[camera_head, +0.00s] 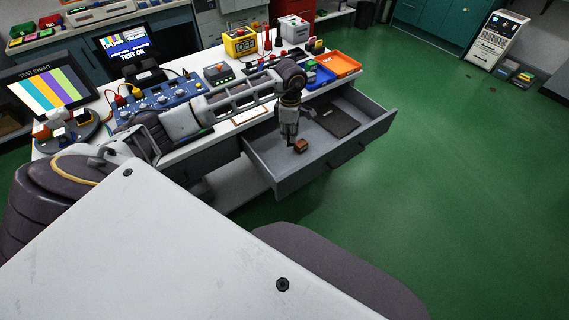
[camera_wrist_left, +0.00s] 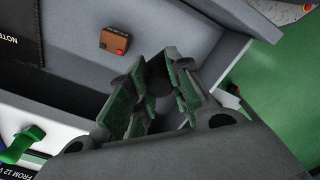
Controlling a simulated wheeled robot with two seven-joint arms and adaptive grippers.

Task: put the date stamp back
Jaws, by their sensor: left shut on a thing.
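My left gripper (camera_head: 291,138) points down into the open drawer (camera_head: 266,178). In the left wrist view, the fingers (camera_wrist_left: 158,85) with green pads are close together and shut on a dark thing, mostly hidden between them; I take it for the date stamp. A small brown block (camera_head: 301,146) with a red and black end shows just below the fingertips. In the left wrist view this block (camera_wrist_left: 114,40) shows beyond the fingertips, over the grey drawer floor. I cannot tell whether it is part of the held thing. My right gripper is not in view.
A dark notebook (camera_head: 337,119) lies in the drawer, right of the gripper. The drawer walls stand close around. On the bench above are an orange tray (camera_head: 340,64), a blue tray (camera_head: 319,77) and a blue panel (camera_head: 160,98) with knobs. Green floor is clear at right.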

